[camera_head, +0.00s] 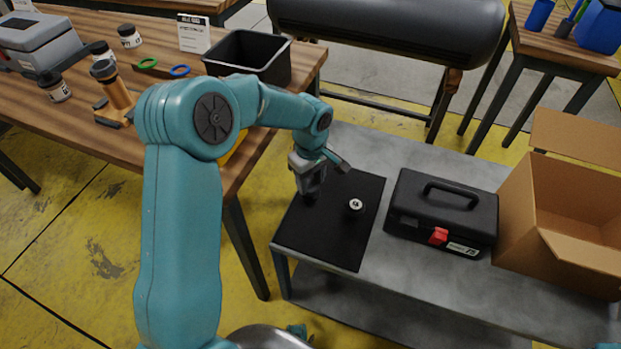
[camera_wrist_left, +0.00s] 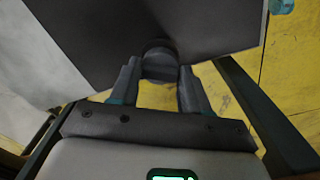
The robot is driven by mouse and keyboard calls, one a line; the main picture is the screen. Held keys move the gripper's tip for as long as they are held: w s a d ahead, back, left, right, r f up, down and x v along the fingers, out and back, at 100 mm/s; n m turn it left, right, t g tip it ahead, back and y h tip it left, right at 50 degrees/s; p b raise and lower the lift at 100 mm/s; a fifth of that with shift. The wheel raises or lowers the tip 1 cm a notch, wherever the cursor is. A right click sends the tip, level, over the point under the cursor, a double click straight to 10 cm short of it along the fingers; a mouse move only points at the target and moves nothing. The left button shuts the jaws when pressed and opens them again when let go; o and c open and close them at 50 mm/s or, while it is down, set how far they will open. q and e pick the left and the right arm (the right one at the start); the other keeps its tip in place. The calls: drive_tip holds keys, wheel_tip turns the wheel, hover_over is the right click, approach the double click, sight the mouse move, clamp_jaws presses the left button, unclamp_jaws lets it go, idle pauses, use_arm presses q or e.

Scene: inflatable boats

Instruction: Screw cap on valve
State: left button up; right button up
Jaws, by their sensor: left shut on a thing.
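The valve (camera_head: 355,206), a small dark round piece with a pale ring and a hole on top, stands upright on a black mat (camera_head: 345,245). My left gripper (camera_head: 309,196) is over the left part of the mat, to the left of the valve and apart from it. In the left wrist view, its two fingers (camera_wrist_left: 158,82) are shut on a dark round cap (camera_wrist_left: 159,62). The cap is small and dark against the mat in the head view, and the fingers partly hide it. The valve cannot be made out in the wrist view.
The mat lies on a grey bench (camera_head: 375,260). A black toolbox (camera_head: 442,222) and an open cardboard box (camera_head: 570,225) stand to the right. A wooden table (camera_head: 190,145) at left holds a black bin (camera_head: 248,68), jars and rings. A black inflatable tube (camera_head: 390,30) is behind.

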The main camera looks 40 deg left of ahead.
use_arm(q)
drive_tip(key=shift+f+b, duration=0.65)
drive_tip(key=shift+b, duration=0.1)
idle(1.9)
drive_tip(key=shift+r, duration=0.1)
drive_tip(key=m+p, duration=0.1)
drive_tip(key=m, duration=0.1)
drive_tip(key=shift+m, duration=0.3)
drive_tip(key=m, duration=0.3)
drive_tip(key=m+p, duration=0.1)
drive_tip(key=m, duration=0.1)
drive_tip(key=shift+m, duration=0.3)
drive_tip(key=m+p, duration=0.1)
drive_tip(key=m, duration=0.2)
